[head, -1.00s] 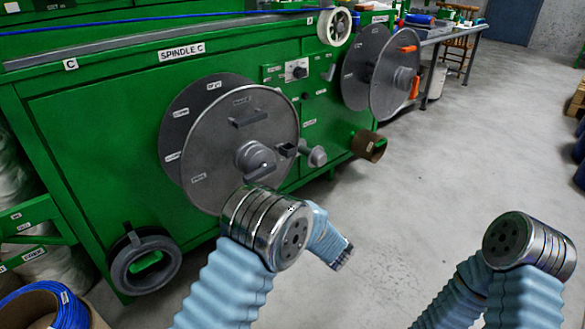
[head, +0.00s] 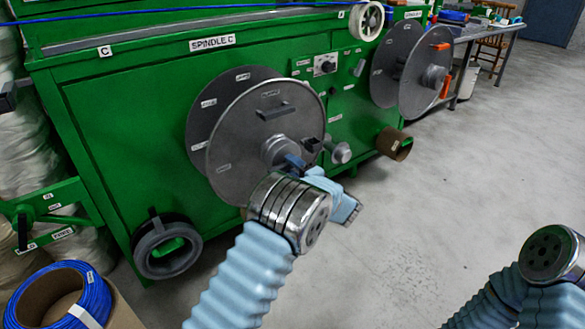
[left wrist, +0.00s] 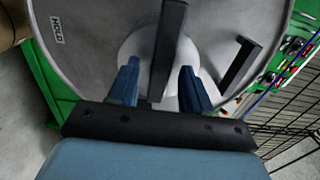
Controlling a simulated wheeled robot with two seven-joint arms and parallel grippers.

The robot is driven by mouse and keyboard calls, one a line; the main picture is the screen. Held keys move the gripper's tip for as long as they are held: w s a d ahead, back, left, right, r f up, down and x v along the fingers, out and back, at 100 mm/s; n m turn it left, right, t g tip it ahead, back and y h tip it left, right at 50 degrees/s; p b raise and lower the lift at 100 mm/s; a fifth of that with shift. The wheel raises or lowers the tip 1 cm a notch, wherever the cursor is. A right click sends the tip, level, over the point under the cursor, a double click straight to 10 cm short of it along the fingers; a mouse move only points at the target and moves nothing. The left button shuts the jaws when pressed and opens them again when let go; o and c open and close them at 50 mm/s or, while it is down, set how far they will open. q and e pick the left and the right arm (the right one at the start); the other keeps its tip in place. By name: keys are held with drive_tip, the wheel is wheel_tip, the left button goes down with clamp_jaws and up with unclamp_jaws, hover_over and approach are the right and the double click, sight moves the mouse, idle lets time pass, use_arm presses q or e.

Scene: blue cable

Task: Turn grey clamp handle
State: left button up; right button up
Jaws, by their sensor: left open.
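The grey clamp handle (left wrist: 168,45) is a dark grey bar at the hub of the grey reel disc (head: 235,150) under the SPINDLE C label. In the left wrist view it lies between the two blue fingers of my left gripper (left wrist: 160,82), which is open around it. I cannot tell whether either finger touches it. In the head view my left gripper (head: 295,162) is at the hub (head: 281,150), and my wrist partly hides it. My right gripper is out of view; only part of my right arm shows at the lower right.
A second grey bar (left wrist: 242,62) stands out from the disc beside the handle. A smaller grey knob (head: 340,153) is right of the reel. Another reel (head: 400,72) stands further right. A coil of blue cable (head: 85,295) lies lower left. The floor at right is clear.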

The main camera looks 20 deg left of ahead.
use_arm(q)
drive_tip(key=shift+w+a, duration=0.2)
drive_tip(key=shift+a, duration=0.05)
clamp_jaws()
